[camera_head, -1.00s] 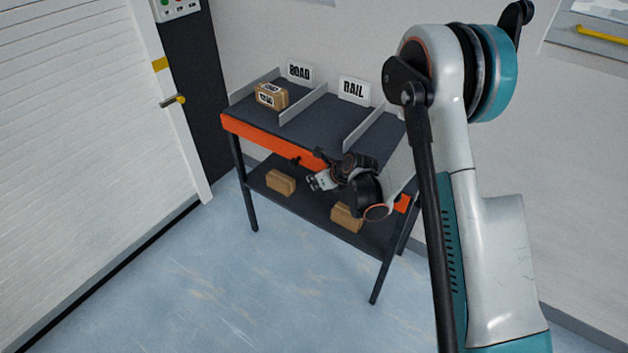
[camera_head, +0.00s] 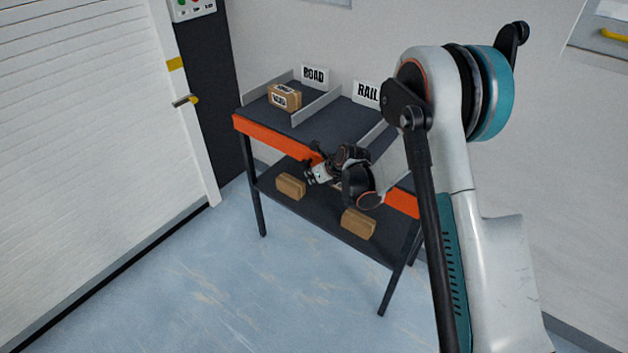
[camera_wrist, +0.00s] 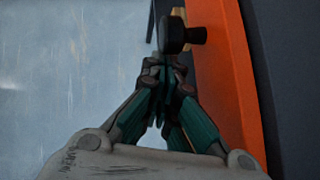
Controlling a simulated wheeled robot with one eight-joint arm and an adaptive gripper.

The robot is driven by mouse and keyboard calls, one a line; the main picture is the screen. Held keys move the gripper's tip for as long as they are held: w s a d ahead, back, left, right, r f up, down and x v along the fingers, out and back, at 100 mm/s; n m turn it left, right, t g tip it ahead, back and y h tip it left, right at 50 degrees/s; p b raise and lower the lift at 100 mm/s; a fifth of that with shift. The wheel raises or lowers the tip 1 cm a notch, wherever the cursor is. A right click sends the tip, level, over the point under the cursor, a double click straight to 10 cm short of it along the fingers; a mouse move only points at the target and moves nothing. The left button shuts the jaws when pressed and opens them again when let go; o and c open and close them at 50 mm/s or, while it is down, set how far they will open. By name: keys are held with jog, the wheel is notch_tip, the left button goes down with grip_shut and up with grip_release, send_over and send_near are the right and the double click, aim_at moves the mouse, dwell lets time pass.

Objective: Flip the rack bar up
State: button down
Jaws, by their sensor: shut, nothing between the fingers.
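The rack is a dark table with an orange bar (camera_head: 270,141) along its front edge, which also shows in the wrist view (camera_wrist: 228,85). A black knob (camera_wrist: 178,35) sticks out by the orange bar in the wrist view. My gripper (camera_head: 309,178) is at the front of the rack, near the middle of the bar. In the wrist view its fingers (camera_wrist: 162,66) are together and empty, just short of the knob. Whether they touch the knob I cannot tell. My wrist and arm hide the right part of the bar in the head view.
A labelled box (camera_head: 285,97) sits in the ROAD lane on top, between grey dividers. A RAIL sign (camera_head: 366,93) stands at the back. Two boxes (camera_head: 291,186) (camera_head: 358,223) lie on the lower shelf (camera_head: 325,214). Floor in front is clear.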

aim_at(306, 161)
notch_tip(306, 161, up, 8)
jog(key=p, duration=0.3)
jog(key=shift+f+p, duration=0.1)
jog(key=shift+p, duration=0.25)
jog(key=shift+f, duration=0.1)
